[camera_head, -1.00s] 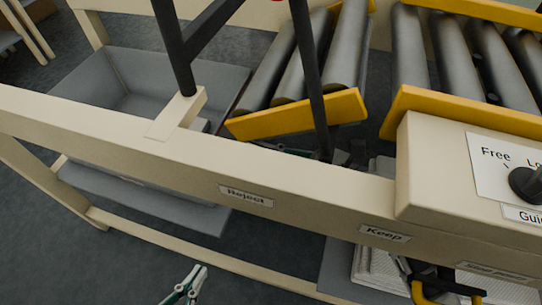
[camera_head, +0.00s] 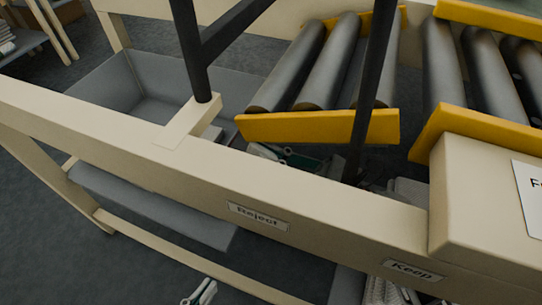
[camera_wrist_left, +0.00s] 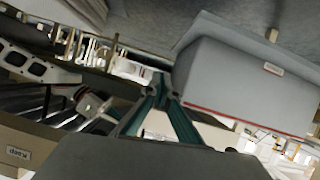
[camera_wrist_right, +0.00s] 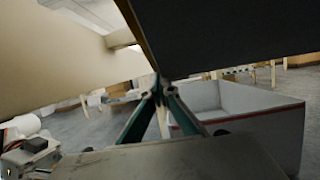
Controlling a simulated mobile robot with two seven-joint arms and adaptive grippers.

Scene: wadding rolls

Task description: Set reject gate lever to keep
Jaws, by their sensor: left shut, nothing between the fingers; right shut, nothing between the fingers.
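The beige front beam carries a Reject label (camera_head: 258,217) and, further right, a Keep label (camera_head: 413,271). A tilted black bar (camera_head: 368,95) passes behind the beam between the labels; its top is out of frame. I cannot tell whether it is the reject gate lever. My left gripper (camera_head: 200,292) is shut and empty, low in front of the beam, apart from the bars. It also shows in the left wrist view (camera_wrist_left: 160,85). My right gripper (camera_wrist_right: 165,86) is shut and empty under a dark surface. Teal parts (camera_head: 298,159) below the rollers look like it.
A black post (camera_head: 192,55) with a diagonal brace stands on a beige bracket. A grey bin (camera_head: 110,85) lies behind the beam at left. Rollers (camera_head: 330,65) with yellow edges (camera_head: 320,127) run at the back. A beige box (camera_head: 485,195) sits on the beam at right.

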